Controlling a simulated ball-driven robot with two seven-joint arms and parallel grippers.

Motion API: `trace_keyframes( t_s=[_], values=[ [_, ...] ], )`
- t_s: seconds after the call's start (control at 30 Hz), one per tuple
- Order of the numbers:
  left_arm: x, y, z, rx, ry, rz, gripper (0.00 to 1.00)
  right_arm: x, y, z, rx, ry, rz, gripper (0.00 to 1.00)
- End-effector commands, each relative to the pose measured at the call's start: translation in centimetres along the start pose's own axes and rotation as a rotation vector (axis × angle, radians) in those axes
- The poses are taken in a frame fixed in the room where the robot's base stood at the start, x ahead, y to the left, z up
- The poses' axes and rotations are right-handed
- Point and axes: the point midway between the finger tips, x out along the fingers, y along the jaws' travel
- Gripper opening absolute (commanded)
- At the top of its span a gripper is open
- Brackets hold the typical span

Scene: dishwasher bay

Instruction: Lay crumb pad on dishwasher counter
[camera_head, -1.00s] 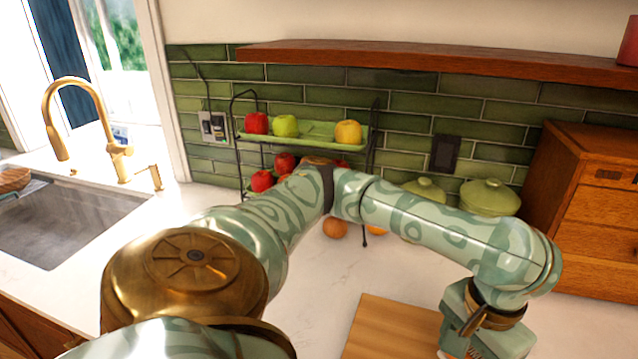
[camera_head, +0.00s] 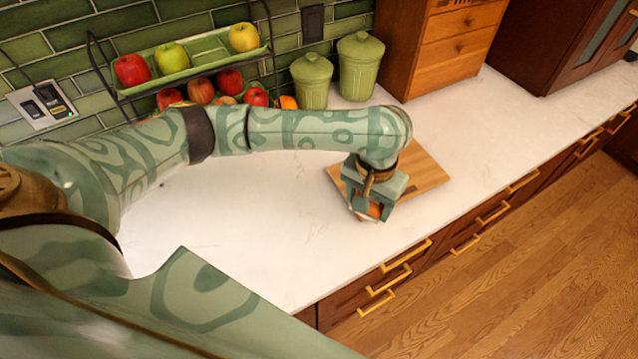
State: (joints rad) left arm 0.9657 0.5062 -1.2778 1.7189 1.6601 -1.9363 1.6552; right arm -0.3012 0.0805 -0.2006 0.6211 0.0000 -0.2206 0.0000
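A flat wooden board (camera_head: 428,174) lies on the white counter (camera_head: 240,215); it is the only pad-like thing that I can make out, and I cannot tell whether it is the crumb pad. My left gripper (camera_head: 368,212) points down over the board's near left part and hides some of it. A small orange-brown patch shows between the fingers; I cannot tell whether it is a held thing or the board behind. How far apart the fingers are is unclear. My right gripper is not in view.
A two-tier rack (camera_head: 190,72) with apples stands at the back wall. Two green lidded jars (camera_head: 358,68) and a wooden drawer box (camera_head: 455,45) stand behind the board. The counter is bare left and right of the board. Its front edge has gold-handled drawers (camera_head: 385,285) below.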

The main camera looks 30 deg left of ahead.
Motion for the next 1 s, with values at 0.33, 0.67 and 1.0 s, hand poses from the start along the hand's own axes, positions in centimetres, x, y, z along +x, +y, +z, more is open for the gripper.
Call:
trace_keyframes(
  t_s=[0.33, 0.67, 1.0],
  values=[
    [2.8, 1.1, -0.2, 0.042, -0.020, -0.019, 0.45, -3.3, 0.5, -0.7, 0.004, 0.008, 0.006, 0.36],
    [8.2, -7.5, -1.3, 0.041, -0.021, -0.019, 0.45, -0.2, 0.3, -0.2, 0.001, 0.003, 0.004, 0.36],
    [11.0, -10.2, -1.8, 0.045, -0.018, -0.018, 0.45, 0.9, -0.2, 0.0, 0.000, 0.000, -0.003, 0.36]
  ],
)
